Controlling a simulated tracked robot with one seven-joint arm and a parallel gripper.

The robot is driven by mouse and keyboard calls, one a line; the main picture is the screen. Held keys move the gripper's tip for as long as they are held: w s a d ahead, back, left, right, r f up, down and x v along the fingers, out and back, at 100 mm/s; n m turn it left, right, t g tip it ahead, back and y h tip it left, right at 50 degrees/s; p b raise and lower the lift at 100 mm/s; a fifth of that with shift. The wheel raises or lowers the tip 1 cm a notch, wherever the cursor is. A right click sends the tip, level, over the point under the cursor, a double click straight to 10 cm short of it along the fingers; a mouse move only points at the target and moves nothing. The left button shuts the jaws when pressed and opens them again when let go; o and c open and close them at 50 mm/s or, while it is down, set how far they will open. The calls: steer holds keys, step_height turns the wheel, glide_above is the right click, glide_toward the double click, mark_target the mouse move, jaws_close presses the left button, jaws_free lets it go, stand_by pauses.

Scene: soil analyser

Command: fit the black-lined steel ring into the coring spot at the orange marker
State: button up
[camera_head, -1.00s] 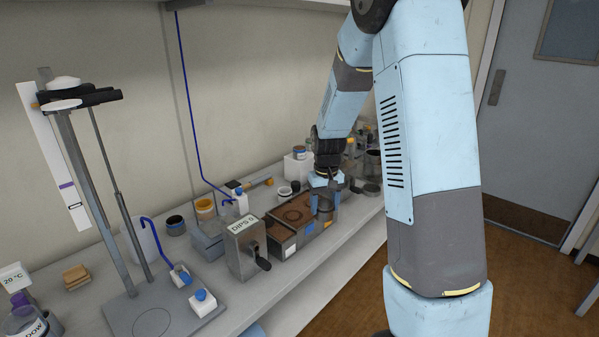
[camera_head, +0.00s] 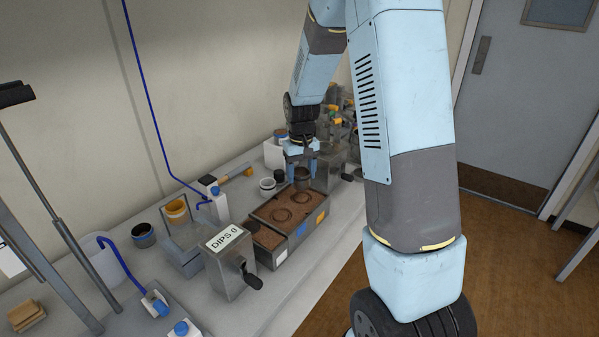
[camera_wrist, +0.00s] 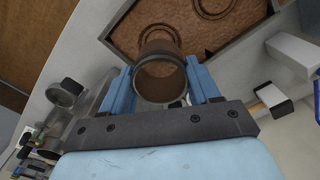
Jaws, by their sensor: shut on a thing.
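My gripper (camera_head: 301,163) is shut on the steel ring (camera_head: 302,179), held upright over the far right end of the soil tray (camera_head: 311,225). The orange marker (camera_head: 321,216) is on the tray's front wall, at the right end. Round outlines (camera_head: 283,215) show in the soil; the ring hides part of the soil at the right end.
A crank box (camera_head: 228,262) labelled DIPS stands left of the tray. Behind the tray are small cups (camera_head: 268,187) and a blue-capped bottle (camera_head: 211,190). Crowded glassware (camera_head: 340,110) stands behind my gripper. The bench front strip is clear.

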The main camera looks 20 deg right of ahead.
steer(key=shift+f, duration=2.1)
steer(key=shift+f, duration=0.65)
steer(key=o, duration=1.1)
steer(key=shift+r, duration=0.1)
